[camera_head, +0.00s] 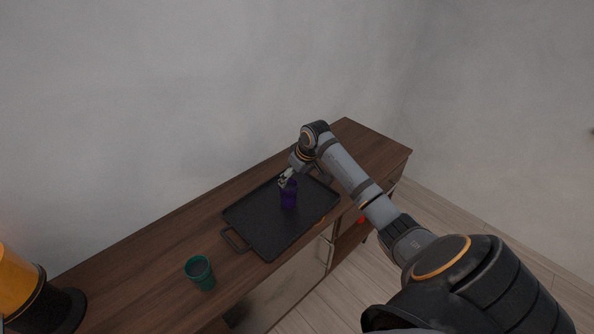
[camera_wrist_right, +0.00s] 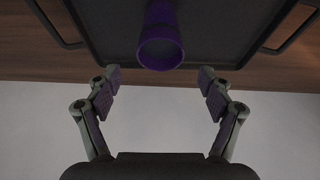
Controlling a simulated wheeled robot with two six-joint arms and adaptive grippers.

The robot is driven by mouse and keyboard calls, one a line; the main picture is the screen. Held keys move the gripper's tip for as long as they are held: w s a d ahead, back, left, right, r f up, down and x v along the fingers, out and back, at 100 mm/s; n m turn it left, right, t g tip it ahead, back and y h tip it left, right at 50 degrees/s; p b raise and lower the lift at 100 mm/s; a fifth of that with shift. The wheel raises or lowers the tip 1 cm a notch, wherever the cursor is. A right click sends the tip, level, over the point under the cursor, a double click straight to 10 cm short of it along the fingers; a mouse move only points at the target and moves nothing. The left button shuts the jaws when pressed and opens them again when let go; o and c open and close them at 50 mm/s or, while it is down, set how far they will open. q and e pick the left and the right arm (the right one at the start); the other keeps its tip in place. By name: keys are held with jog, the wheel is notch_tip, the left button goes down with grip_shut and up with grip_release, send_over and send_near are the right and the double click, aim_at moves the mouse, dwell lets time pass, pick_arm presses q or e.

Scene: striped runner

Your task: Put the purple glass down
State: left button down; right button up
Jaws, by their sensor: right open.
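The purple glass (camera_head: 289,197) stands on the black tray (camera_head: 262,241), towards its right half. It also shows in the right wrist view (camera_wrist_right: 161,50), with its open rim towards the camera. My right gripper (camera_head: 290,180) is at the glass in the head view, partly overlapping it. In the right wrist view my right gripper's fingers (camera_wrist_right: 160,78) are spread wide, with the glass centred just beyond the gap and touching neither finger. My left gripper is not in view.
The tray lies on a long wooden sideboard (camera_head: 165,240) against a grey wall. A green cup (camera_head: 199,276) stands left of the tray. A black and orange object (camera_head: 50,305) is at the lower left. A small red thing (camera_head: 361,220) shows below the top. The sideboard's right end is clear.

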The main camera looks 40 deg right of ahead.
jog(key=v, duration=0.6)
jog(key=shift+r+b, duration=0.35)
jog(key=shift+b, duration=0.05)
jog(key=shift+s, duration=0.15)
